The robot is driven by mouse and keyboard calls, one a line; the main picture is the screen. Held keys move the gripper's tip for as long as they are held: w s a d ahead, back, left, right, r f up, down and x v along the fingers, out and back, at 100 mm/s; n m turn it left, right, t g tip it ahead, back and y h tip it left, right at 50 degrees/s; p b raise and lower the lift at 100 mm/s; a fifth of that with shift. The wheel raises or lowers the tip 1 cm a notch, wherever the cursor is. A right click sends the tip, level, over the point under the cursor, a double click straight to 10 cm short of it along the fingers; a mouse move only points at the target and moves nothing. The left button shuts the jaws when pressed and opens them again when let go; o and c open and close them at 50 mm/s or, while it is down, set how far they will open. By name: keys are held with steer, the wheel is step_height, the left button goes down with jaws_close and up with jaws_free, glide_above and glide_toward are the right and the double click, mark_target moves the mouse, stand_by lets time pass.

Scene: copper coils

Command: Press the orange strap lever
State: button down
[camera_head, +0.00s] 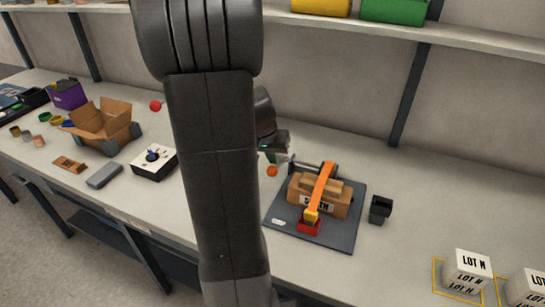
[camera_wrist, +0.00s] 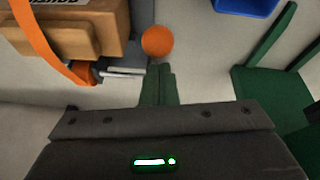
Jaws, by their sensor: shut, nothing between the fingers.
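An orange strap (camera_head: 322,187) runs over a brown box (camera_head: 300,197) on a dark plate (camera_head: 345,235). At its back end is a dark fitting with a pale metal rod (camera_head: 303,165); its front end meets a red part (camera_head: 309,227). An orange ball (camera_head: 272,171) shows left of the rod; whether they join is unclear. In the wrist view, the ball (camera_wrist: 157,40) is just beyond my gripper's green fingertips (camera_wrist: 159,70), with the rod (camera_wrist: 122,73) to their left. My gripper (camera_head: 272,157) is shut and empty behind the plate's left side, partly hidden by my arm.
A dark cup (camera_head: 380,209) stands right of the plate. White LOT N cubes (camera_head: 468,268) are at front right. A white box with a dark knob (camera_head: 153,162) and an open carton (camera_head: 104,128) are at left. A shelf (camera_head: 330,24) runs above.

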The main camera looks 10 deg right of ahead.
mark_target(268, 172)
steer(key=shift+s+a+f+t+h+b, duration=0.2)
steer(key=shift+s+f+t+h+b, duration=0.4)
steer(key=shift+b, duration=2.2)
steer(key=shift+s+a+f+t+h+b, duration=0.2)
steer(key=shift+f+b, duration=0.7)
steer(key=shift+b, duration=1.95)
steer(key=shift+s+a+f+t+h+b, duration=0.2)
steer(key=shift+f+t+b, duration=0.5)
steer(key=shift+b, duration=2.1)
steer(key=f+b, duration=0.1)
steer(key=b, duration=0.1)
steer(key=shift+s+a+b, duration=0.1)
steer(key=shift+a+b, duration=0.05)
steer(key=shift+b, duration=0.15)
steer(key=shift+s+f, duration=0.15)
steer(key=shift+f, duration=0.15)
steer(key=r+p, duration=0.1)
steer(key=w+r+p, duration=0.1)
steer(key=r, duration=0.1)
steer(key=w+r+p, duration=0.1)
steer(key=shift+w+d+r, duration=0.15)
steer(key=shift+d+r, duration=0.2)
steer(key=shift+d, duration=0.05)
steer(key=v, duration=0.9)
steer(key=shift+s+a+f, duration=0.2)
steer(key=shift+s+a, duration=0.2)
steer(key=shift+s, duration=0.05)
